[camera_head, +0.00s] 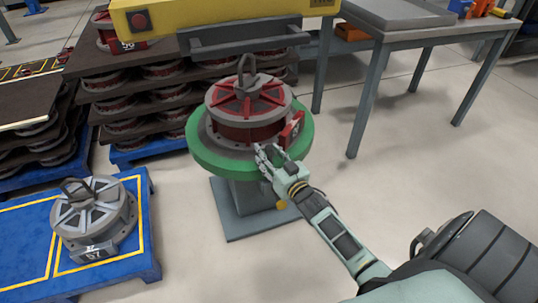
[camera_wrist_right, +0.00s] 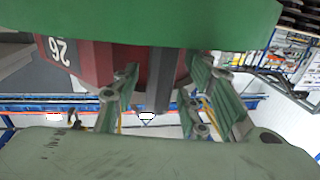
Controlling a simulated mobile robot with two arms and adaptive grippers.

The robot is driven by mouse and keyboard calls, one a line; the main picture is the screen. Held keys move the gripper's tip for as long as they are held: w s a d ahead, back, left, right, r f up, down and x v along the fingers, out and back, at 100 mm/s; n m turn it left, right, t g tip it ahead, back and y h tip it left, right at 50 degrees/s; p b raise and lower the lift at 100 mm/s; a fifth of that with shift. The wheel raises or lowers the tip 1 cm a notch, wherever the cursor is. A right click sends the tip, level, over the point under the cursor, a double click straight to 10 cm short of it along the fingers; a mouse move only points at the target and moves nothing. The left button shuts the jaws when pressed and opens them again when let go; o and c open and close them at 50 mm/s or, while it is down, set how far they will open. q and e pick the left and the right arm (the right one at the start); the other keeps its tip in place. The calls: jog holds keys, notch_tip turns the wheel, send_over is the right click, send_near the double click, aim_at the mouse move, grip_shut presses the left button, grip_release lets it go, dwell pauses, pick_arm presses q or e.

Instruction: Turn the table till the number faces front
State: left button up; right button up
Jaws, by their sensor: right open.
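The round green table (camera_head: 208,164) stands on a grey pedestal in the middle of the head view. A red and grey drum (camera_head: 235,130) with an upright grey hook handle sits on it. The drum's red number block (camera_head: 292,129) points to the right in the head view. The wrist view shows the white number 26 (camera_wrist_right: 59,50) on it, upside down. My right gripper (camera_head: 268,152) is open at the table's front-right rim, beside the number block. In the wrist view its fingers (camera_wrist_right: 165,75) are spread on either side of a grey upright bar; contact is unclear. My left gripper is out of view.
A yellow overhead beam (camera_head: 215,15) hangs behind the drum. A grey drum marked 57 (camera_head: 95,218) sits on a blue pallet (camera_head: 140,235) at the left. Stacked drums stand behind. A grey workbench (camera_head: 395,38) is at the back right.

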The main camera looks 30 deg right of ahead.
jog(key=shift+c, duration=0.2)
grip_shut()
dwell(0.4)
